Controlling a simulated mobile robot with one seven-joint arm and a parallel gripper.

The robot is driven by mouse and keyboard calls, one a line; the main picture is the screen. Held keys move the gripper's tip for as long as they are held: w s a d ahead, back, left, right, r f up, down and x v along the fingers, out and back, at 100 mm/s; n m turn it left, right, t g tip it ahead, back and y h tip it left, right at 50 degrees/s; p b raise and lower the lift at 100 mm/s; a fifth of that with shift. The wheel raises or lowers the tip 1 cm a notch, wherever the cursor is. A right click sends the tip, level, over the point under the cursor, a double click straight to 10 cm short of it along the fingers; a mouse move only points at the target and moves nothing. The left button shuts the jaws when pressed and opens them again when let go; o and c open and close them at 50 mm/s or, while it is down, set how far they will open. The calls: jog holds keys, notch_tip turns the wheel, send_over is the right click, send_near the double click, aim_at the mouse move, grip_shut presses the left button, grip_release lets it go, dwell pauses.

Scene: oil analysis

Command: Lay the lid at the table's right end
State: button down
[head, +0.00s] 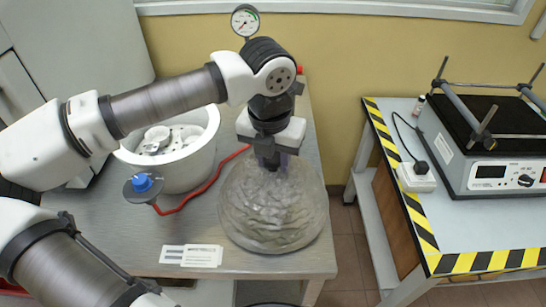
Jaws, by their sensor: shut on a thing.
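The lid (272,212) is a clear, domed glass piece with a rippled look, in the head view at the right end of the grey table (118,235). My gripper (271,163) points down from above and is shut on the top of the lid, where its fingers hide the knob. The lid is upright, rim down, over the table's front right part. I cannot tell whether its rim touches the tabletop or is a little above it.
A white round vessel (190,170) stands open at the lid's left, with a blue-knobbed valve (142,183) and a red hose (205,187). Paper labels (201,255) lie near the front edge. A gauge (245,21) stands behind. A floor gap separates a striped-edge table (480,235) holding a shaker (490,140).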

jog(key=shift+f, duration=0.3)
jog(key=shift+f+b, duration=0.25)
jog(key=shift+b, duration=0.05)
jog(key=c, duration=1)
grip_release()
jog(key=shift+r, duration=0.1)
jog(key=shift+r, duration=0.1)
jog(key=shift+r+p, duration=0.2)
jog(key=shift+p, duration=0.2)
notch_tip(320, 180, up, 12)
jog(key=s+b, duration=0.1)
jog(key=shift+s+a+f, duration=0.2)
jog(key=shift+s+a, duration=0.05)
